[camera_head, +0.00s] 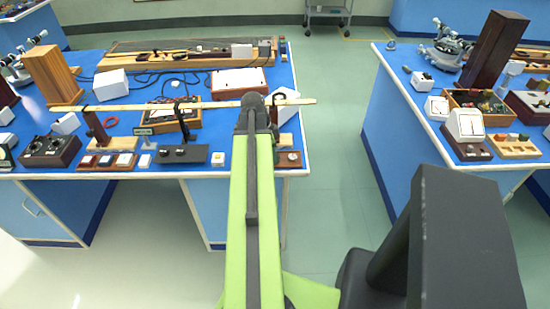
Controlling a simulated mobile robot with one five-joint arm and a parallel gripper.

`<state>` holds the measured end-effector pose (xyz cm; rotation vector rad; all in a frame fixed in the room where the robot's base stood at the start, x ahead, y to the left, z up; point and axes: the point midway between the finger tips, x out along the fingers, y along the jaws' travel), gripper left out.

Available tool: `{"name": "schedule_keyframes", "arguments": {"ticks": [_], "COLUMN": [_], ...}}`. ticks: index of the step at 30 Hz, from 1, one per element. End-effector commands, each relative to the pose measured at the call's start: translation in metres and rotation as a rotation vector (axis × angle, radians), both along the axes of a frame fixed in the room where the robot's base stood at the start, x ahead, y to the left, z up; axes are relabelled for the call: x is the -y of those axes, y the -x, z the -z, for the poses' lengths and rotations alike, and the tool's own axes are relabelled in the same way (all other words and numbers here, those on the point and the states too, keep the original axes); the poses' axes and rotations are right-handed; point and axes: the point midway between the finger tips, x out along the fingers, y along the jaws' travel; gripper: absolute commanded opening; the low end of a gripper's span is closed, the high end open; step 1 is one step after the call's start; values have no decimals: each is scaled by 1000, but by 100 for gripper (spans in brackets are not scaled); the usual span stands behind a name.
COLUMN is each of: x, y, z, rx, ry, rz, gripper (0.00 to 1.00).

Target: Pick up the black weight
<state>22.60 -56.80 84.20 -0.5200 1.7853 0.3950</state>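My green and black arm reaches forward from the bottom of the view over the right end of the left blue bench (215,172). Its dark far end, with my gripper (254,103), is over the long thin wooden rule (130,106). The fingers cannot be made out, so I cannot tell whether they are open or shut. I cannot pick out the black weight for sure. Small dark pieces sit along the rule, and one black piece (181,109) rises above a dark-based stand (181,153). My arm hides part of the bench.
The left bench also holds a wooden block (48,75), a white box (110,85), a long wooden apparatus (180,55) and a white-topped box (238,82). A right bench (392,110) stands across a clear green aisle (335,130).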

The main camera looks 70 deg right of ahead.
Motion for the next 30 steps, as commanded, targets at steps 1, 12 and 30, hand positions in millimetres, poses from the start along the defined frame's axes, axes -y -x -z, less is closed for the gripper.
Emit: {"name": "schedule_keyframes", "arguments": {"ticks": [1,12,30], "x": [0,0,-3], "y": [0,0,-5], "z": [0,0,-45], "rx": [0,-1,-1], "ry": [0,0,0], "rz": [0,-1,-9], "gripper": [12,0,0]}}
